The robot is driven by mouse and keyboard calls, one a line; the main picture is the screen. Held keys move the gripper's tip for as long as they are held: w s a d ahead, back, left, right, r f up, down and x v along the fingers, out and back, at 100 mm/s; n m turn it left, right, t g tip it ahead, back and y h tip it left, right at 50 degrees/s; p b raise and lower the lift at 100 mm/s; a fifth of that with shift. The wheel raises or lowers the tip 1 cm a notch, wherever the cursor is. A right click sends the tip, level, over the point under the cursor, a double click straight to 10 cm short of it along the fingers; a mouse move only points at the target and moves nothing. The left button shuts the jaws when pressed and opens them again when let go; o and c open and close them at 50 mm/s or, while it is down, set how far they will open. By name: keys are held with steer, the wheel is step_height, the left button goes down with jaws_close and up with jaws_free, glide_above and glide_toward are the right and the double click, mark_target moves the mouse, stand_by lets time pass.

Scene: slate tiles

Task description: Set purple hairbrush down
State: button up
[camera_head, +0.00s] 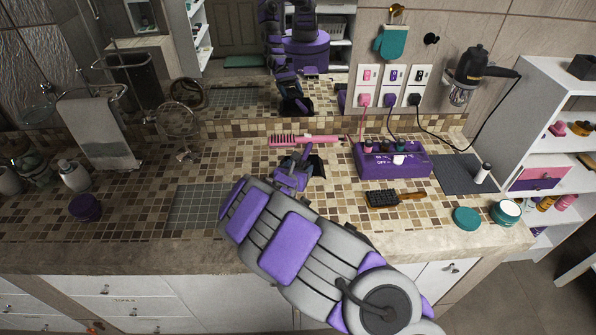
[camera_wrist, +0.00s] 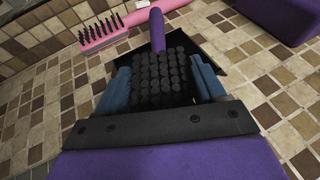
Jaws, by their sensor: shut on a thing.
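The purple hairbrush has black bristles (camera_wrist: 160,80) and a purple handle (camera_wrist: 157,30). In the wrist view its bristled head sits between the two blue fingers of my gripper (camera_wrist: 162,88), and the handle points away from the wrist. My gripper is shut on the brush head. In the head view my gripper (camera_head: 292,172) is over the tiled counter (camera_head: 130,190), near its back, and mostly hides the brush. A dark flat shape shows around the brush; I cannot tell what it is. I cannot tell whether the brush touches the counter.
A pink brush (camera_head: 312,140) lies just behind my gripper. A purple power box (camera_head: 392,160) with plugs stands to the right. A grey tiled patch (camera_head: 195,205) on the left is clear.

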steer(key=o, duration=1.2)
steer(key=shift+f, duration=0.35)
steer(key=shift+c, duration=0.2)
